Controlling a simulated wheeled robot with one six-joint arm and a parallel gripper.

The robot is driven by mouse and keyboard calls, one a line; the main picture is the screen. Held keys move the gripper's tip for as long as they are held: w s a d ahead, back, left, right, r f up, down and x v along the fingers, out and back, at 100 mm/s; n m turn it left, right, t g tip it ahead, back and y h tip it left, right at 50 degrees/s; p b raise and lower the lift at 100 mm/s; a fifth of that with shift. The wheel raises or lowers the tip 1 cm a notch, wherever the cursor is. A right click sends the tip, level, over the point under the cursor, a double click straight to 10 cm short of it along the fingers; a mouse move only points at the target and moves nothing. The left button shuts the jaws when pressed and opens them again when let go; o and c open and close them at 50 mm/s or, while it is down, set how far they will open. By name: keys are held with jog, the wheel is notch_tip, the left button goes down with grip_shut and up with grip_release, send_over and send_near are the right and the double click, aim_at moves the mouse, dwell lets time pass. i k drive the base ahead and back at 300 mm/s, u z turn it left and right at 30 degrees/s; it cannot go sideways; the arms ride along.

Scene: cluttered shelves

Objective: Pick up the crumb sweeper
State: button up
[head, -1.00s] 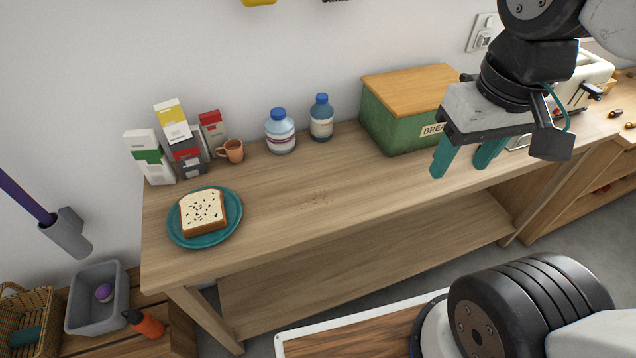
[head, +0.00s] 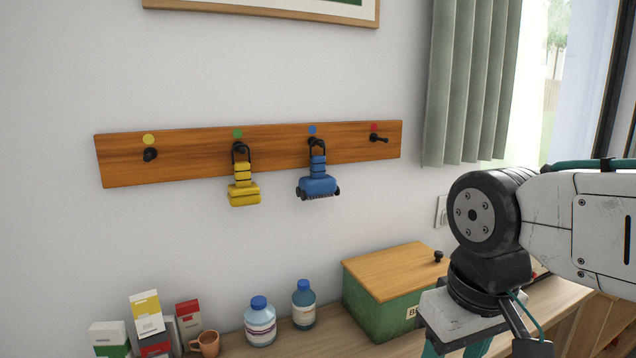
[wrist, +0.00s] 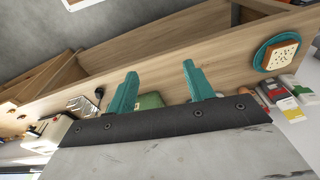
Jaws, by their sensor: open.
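A blue tool (head: 318,185) with a row of bristles and small dark wheels hangs by a black loop from the hook under the blue dot; it looks like the crumb sweeper. A yellow tool (head: 243,192) of blocky shape hangs from the hook under the green dot. My gripper (wrist: 158,70) is open and empty, its two teal fingers apart in the wrist view. In the head view it is low at the right, in front of the bread box and well below the hanging tools, its fingertips cut off by the bottom edge.
The wooden hook rail (head: 200,160) has free hooks under the yellow and red dots. Below stand a green bread box (head: 376,300), two bottles, a mug (head: 207,343) and several cartons. A curtain (head: 468,80) hangs at right. The wrist view shows a plate of bread (wrist: 281,52).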

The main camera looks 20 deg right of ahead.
aim_at(319, 185)
jog(key=u, duration=0.55)
jog(key=k, duration=1.3)
jog(key=z, duration=0.1)
jog(key=i, duration=0.65)
jog(key=z, duration=0.6)
jog(key=i, duration=1)
jog(key=u, duration=0.35)
